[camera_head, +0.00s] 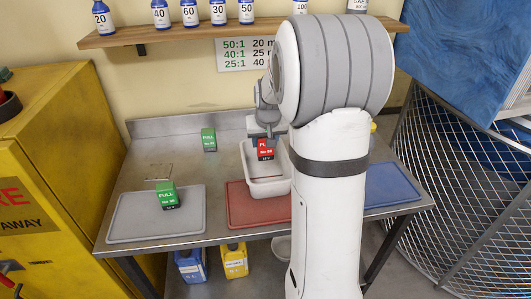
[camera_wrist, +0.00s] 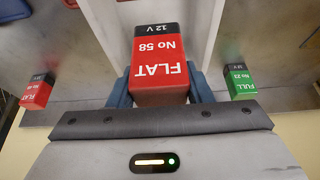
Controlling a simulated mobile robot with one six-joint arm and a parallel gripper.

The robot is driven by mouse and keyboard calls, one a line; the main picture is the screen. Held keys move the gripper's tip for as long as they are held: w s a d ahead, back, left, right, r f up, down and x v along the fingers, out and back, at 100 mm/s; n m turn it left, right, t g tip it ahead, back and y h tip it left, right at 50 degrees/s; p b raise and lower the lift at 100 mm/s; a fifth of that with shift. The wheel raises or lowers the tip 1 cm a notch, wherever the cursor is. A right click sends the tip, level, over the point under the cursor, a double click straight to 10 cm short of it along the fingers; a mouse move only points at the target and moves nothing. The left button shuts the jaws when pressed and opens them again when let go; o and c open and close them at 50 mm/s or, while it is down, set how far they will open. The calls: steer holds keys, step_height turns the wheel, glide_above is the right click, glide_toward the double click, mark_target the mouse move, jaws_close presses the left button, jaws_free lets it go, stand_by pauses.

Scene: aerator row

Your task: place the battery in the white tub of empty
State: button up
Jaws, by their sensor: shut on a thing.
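My gripper (camera_head: 265,137) is shut on a red battery (camera_head: 265,150) with a black end. In the wrist view the battery (camera_wrist: 159,70) reads "FLAT No 58" and "12 V", between blue fingers (camera_wrist: 159,92). The white tub (camera_head: 266,188) stands on the steel table, at the back of the red mat. The battery is over or inside the tub's back part; I cannot tell whether it touches the floor. The tub's white walls (camera_wrist: 207,30) show on both sides of the battery in the wrist view. No other battery shows in the tub.
A green battery (camera_head: 208,140) stands behind left of the tub; another (camera_head: 167,196) is on the grey mat (camera_head: 130,219). Another red battery (camera_wrist: 37,93) shows in the wrist view. The red mat (camera_head: 246,210) is bare in front. A blue mat (camera_head: 392,188) lies right.

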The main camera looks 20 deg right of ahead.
mark_target(265, 158)
step_height(265, 158, down, 6)
steer(key=shift+d+f, duration=0.1)
steer(key=shift+f, duration=0.05)
stand_by(0.3)
steer(key=shift+f+b, duration=0.35)
steer(key=shift+f, duration=0.15)
steer(key=o, duration=1.2)
steer(key=shift+s+r, duration=0.1)
